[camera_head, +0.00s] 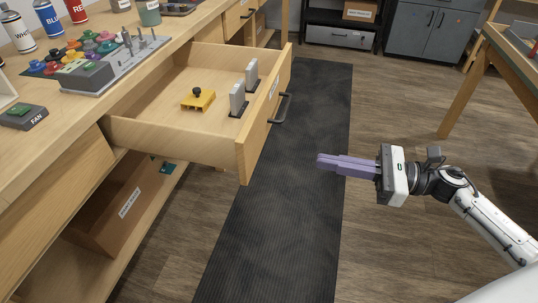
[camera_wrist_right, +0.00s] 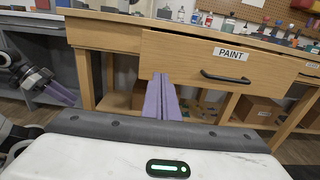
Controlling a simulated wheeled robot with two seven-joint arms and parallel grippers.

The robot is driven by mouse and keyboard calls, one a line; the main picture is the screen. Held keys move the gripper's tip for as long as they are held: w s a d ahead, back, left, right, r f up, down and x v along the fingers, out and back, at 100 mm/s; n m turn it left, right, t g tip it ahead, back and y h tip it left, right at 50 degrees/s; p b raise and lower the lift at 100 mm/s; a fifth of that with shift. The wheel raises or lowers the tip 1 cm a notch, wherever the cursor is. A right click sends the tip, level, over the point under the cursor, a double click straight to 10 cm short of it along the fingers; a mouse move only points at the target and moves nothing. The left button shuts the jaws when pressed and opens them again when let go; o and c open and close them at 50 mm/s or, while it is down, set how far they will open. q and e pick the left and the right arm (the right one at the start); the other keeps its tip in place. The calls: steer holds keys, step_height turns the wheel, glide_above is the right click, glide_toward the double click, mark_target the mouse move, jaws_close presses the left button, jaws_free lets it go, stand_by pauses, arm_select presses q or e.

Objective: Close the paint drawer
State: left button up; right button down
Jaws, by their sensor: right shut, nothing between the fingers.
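The paint drawer (camera_head: 170,139) stands pulled out from the wooden workbench in the head view. Its front has a dark bar handle (camera_head: 283,108). In the right wrist view the drawer front (camera_wrist_right: 190,60) shows a PAINT label (camera_wrist_right: 230,53) and the handle (camera_wrist_right: 226,78). My right gripper (camera_head: 320,162) is shut and empty, to the right of the drawer front and apart from it, with its purple fingers pointing towards it. Its fingers also show in the right wrist view (camera_wrist_right: 163,92). My left gripper (camera_wrist_right: 66,94) shows only at the left of the right wrist view; its opening is unclear.
Inside the drawer lie a yellow block (camera_head: 198,100) with a black knob and two upright grey pieces (camera_head: 238,99). Paint cans and a grey tool rack (camera_head: 118,69) stand on the bench. A cardboard box (camera_head: 125,205) sits below. A dark mat (camera_head: 270,220) covers the floor.

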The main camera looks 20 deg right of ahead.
mark_target(253, 148)
steer(key=p+x, duration=0.1)
steer(key=x, duration=1.2)
steer(key=shift+r+p, duration=0.1)
steer(key=shift+p, duration=0.2)
steer(key=shift+w+a, duration=0.2)
steer(key=shift+a, duration=0.05)
